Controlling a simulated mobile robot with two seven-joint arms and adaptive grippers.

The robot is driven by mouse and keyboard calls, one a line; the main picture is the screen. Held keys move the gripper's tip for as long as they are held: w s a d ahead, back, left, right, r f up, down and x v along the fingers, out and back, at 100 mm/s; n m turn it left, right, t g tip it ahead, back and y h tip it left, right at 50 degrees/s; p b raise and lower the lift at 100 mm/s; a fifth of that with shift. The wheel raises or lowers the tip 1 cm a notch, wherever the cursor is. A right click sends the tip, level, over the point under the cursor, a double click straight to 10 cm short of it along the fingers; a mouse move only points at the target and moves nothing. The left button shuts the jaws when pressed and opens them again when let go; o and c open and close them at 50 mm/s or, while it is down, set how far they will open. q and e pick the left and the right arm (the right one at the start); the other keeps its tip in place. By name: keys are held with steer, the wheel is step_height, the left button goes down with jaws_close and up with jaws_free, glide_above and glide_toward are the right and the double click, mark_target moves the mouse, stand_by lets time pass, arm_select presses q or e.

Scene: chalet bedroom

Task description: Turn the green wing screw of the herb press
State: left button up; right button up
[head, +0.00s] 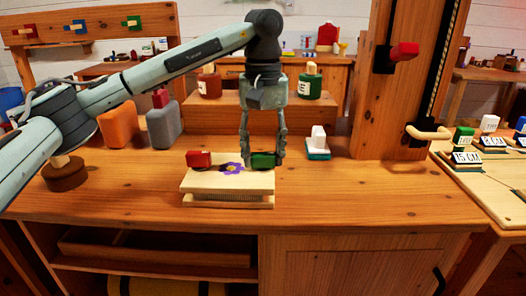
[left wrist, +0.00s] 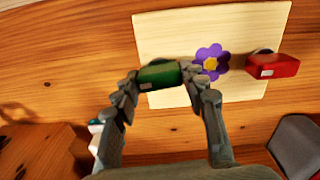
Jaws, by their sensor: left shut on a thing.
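The herb press (head: 228,182) is a pale wooden block of stacked boards on the wooden bench, with a purple flower (head: 232,168) marked on its top. Its green wing screw (head: 263,160) stands at the right of the top, and a red wing screw (head: 199,159) at the left. My left gripper (head: 264,158) points straight down, shut on the green wing screw. In the left wrist view the green wing screw (left wrist: 159,75) lies between the two fingers, and the red one (left wrist: 272,66) is clear to the right. My right gripper is not seen.
Orange (head: 118,124) and grey (head: 164,126) blocks stand behind the press at the left, near a round brown knob-topped piece (head: 64,174). A white block on a teal base (head: 318,144) stands at the right. A raised shelf with red and green jars is behind. The bench front is clear.

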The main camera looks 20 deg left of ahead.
mark_target(263, 153)
arm_select(q)
steer(key=o, duration=1.2)
steer(key=shift+c, duration=0.2)
steer(key=shift+r, duration=0.15)
step_height(263, 153, up, 12)
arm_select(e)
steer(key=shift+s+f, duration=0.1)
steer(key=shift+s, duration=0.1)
